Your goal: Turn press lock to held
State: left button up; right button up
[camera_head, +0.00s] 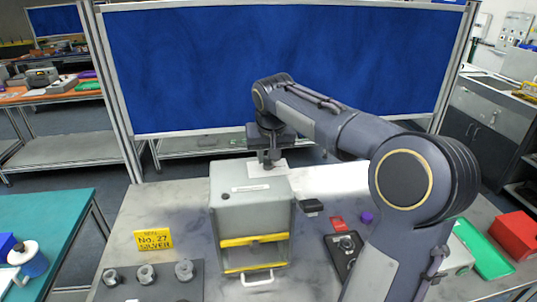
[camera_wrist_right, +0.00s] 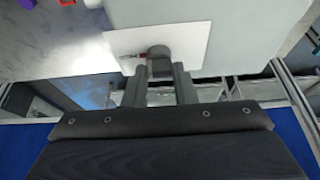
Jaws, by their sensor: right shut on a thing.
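The press (camera_head: 240,205) is a grey box with yellow bars across its lower front and a white handle below. My right arm reaches over it from the right. My right gripper (camera_head: 268,163) points down at the top rear of the press. In the right wrist view, its two fingers (camera_wrist_right: 160,75) are shut on a small dark knob, the press lock (camera_wrist_right: 158,53). The knob stands on a white plate (camera_wrist_right: 185,38) on the light grey press top. Any lettering on the plate is too small to read. My left gripper is not in view.
A yellow sign (camera_head: 153,240) and a dark rack with several metal rings (camera_head: 146,273) stand left of the press. A dark control box (camera_head: 343,250), a purple knob (camera_head: 367,216), a green tray (camera_head: 485,250) and a red bin (camera_head: 514,234) are at right. A blue panel (camera_head: 200,65) stands behind.

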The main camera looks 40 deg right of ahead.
jog(key=o, duration=1)
jog(key=v, duration=0.7)
jog(key=shift+s+a+r+b, duration=0.1)
jog(key=shift+s+r+b, duration=0.05)
jog(key=shift+r+b, duration=0.2)
jog(key=s+a+f+n+y, duration=0.1)
jog(key=s+a+f+y, duration=0.1)
jog(key=s+a+f, duration=0.4)
jog(key=s+a+f+n+t+y, duration=0.1)
jog(key=s+a+f+n+y, duration=0.1)
jog(key=s+a+f, duration=0.4)
jog(key=s+a+f+n+y+b, duration=0.1)
jog(key=s+a+f+y, duration=0.1)
jog(key=s+a+f, duration=0.4)
jog(key=shift+s+a+f+t, duration=0.1)
jog(key=shift+s+f+t, duration=0.1)
jog(key=shift+s, duration=0.45)
jog(key=shift+s+a+f+t, duration=0.1)
jog(key=shift+s+f, duration=0.1)
jog(key=shift+s, duration=0.5)
jog(key=shift+s+a+f+t, duration=0.1)
jog(key=shift+s+f, duration=0.15)
jog(key=shift+s, duration=0.4)
